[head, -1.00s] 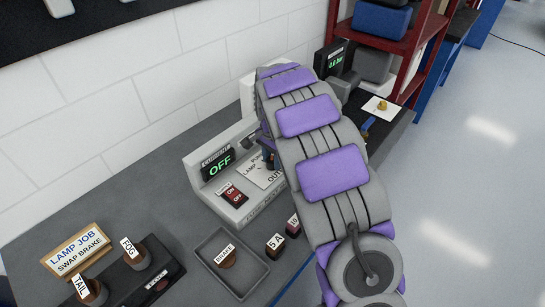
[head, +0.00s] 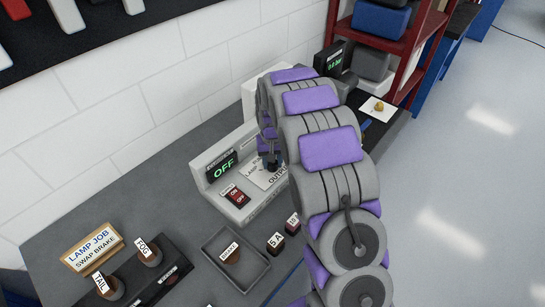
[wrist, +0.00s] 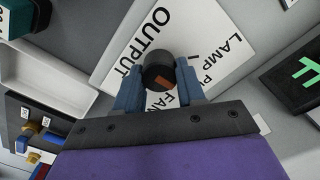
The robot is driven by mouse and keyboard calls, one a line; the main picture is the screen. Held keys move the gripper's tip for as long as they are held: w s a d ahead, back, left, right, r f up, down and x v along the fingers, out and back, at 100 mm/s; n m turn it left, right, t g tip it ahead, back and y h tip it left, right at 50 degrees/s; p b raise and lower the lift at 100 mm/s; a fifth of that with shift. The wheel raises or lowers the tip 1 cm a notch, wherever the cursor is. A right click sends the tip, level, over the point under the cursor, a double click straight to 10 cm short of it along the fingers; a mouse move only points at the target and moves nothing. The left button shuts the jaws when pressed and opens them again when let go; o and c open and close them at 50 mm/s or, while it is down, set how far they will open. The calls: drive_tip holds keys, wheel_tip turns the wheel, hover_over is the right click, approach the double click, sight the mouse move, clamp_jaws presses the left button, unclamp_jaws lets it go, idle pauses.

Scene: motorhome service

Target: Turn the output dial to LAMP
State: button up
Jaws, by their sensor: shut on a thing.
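The output dial (wrist: 158,68) is a dark round knob with an orange mark. It stands on a white label card (wrist: 205,32) reading OUTPUT, LAMP, FAN and a partly hidden word starting with P. My gripper (wrist: 160,88) has its blue fingers shut on the knob, one on each side. The orange mark sits on the knob's lower right in the wrist view; which word it points at I cannot tell. In the head view my gripper (head: 270,160) comes down on the grey supply unit (head: 235,208), whose display (head: 222,166) reads OFF.
A red rocker switch (head: 236,197) sits left of the dial. On the bench are a grey tray (head: 213,246) with a brown-based labelled piece, small dark labelled blocks (head: 275,243), and a LAMP JOB sign (head: 92,248). A second display unit (head: 333,58) stands behind my arm.

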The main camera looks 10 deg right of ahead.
drive_tip(key=n+p, duration=0.2)
drive_tip(key=n, duration=0.2)
drive_tip(key=shift+a+r+n, duration=0.1)
drive_tip(key=shift+n, duration=0.2)
drive_tip(key=shift+n+p, duration=0.7)
drive_tip(key=shift+n, duration=1.3)
drive_tip(key=o, duration=1)
drive_tip(key=shift+o, duration=0.2)
wheel_tip(320, 180, up, 17)
drive_tip(key=p, duration=0.1)
